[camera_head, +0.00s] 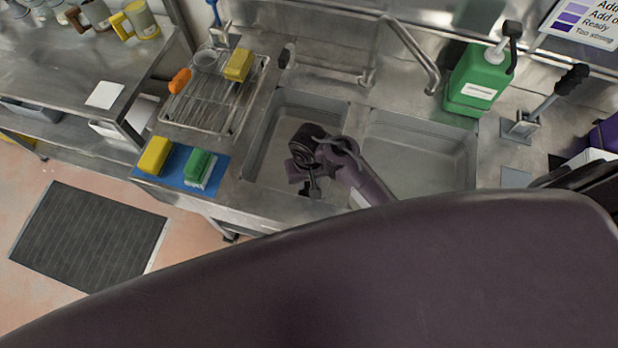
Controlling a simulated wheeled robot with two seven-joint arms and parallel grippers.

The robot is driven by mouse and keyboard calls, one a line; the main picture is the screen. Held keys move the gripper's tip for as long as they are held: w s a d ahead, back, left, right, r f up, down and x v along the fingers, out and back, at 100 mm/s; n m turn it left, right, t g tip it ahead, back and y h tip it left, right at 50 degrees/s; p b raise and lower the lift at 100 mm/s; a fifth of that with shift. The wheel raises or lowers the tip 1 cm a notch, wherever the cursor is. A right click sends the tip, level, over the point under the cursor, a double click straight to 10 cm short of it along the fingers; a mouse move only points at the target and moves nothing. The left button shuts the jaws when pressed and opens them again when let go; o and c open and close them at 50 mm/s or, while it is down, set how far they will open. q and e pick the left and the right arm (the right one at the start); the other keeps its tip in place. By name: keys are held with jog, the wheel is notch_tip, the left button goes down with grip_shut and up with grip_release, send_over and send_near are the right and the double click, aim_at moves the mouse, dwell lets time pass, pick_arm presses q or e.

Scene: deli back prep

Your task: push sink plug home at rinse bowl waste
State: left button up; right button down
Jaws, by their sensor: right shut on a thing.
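The sink has two steel bowls side by side. My right gripper (311,184) is down inside the left bowl (268,158), pointing at its floor. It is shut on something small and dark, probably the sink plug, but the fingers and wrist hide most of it. The waste hole is hidden below the gripper, so I cannot tell whether the plug touches it. The right bowl (420,160) looks empty, and its lower part is covered by my arm. My left gripper is not in view.
A wire drying rack (215,100) with a yellow sponge stands left of the sink. A blue mat (173,168) holds yellow and green scrubbers. A tap (430,75) and green dispenser (478,82) stand behind the bowls. My dark body blocks the foreground.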

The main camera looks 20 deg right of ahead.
jog(key=shift+f, duration=0.15)
jog(key=c, duration=1.1)
grip_release()
jog(key=shift+o, duration=0.2)
jog(key=shift+r+p, duration=0.55)
jog(key=shift+r, duration=3.45)
jog(key=shift+r, duration=0.1)
